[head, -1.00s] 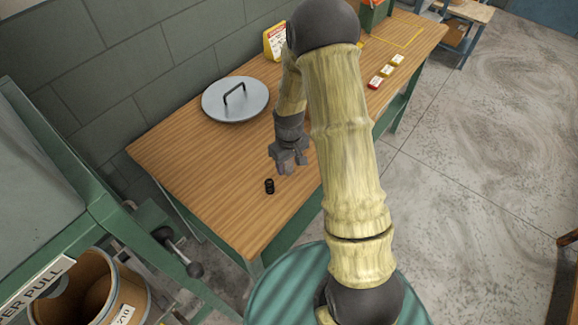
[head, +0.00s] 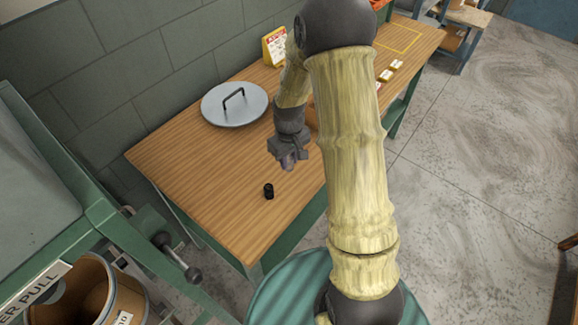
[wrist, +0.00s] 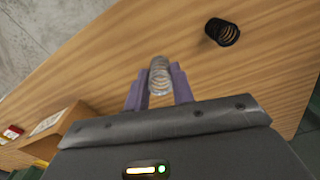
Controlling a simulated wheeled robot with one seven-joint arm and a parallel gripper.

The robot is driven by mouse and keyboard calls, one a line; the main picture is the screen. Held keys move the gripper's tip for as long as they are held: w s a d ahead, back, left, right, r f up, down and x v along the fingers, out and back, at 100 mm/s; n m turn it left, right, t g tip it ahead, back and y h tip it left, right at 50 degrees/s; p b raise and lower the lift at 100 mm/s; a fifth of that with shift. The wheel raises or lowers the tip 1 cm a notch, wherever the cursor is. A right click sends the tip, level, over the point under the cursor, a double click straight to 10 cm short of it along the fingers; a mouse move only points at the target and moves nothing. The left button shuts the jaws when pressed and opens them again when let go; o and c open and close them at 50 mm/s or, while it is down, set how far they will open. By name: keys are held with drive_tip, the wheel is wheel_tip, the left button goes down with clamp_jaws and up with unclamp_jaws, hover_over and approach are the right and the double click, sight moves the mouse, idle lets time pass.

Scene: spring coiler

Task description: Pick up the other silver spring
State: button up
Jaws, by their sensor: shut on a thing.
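A silver spring (wrist: 159,76) is between the two purple fingers of my gripper (wrist: 158,90) in the wrist view. The fingers are shut on it, one on each side. In the head view my gripper (head: 288,161) is over the wooden table (head: 190,160), and the spring cannot be made out there. A black spring (wrist: 222,32) stands on the table, apart from my gripper; it also shows in the head view (head: 269,191), nearer the front edge. No second silver spring is in view.
A round grey lid (head: 235,104) with a black handle lies at the table's back left. A yellow sign (head: 276,46) stands against the wall. Small labelled blocks (head: 391,69) are at the far right edge. A box (wrist: 57,122) sits on the table in the wrist view.

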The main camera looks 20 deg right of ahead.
drive_tip(key=shift+w+a+r, duration=0.1)
drive_tip(key=shift+r, duration=2.7)
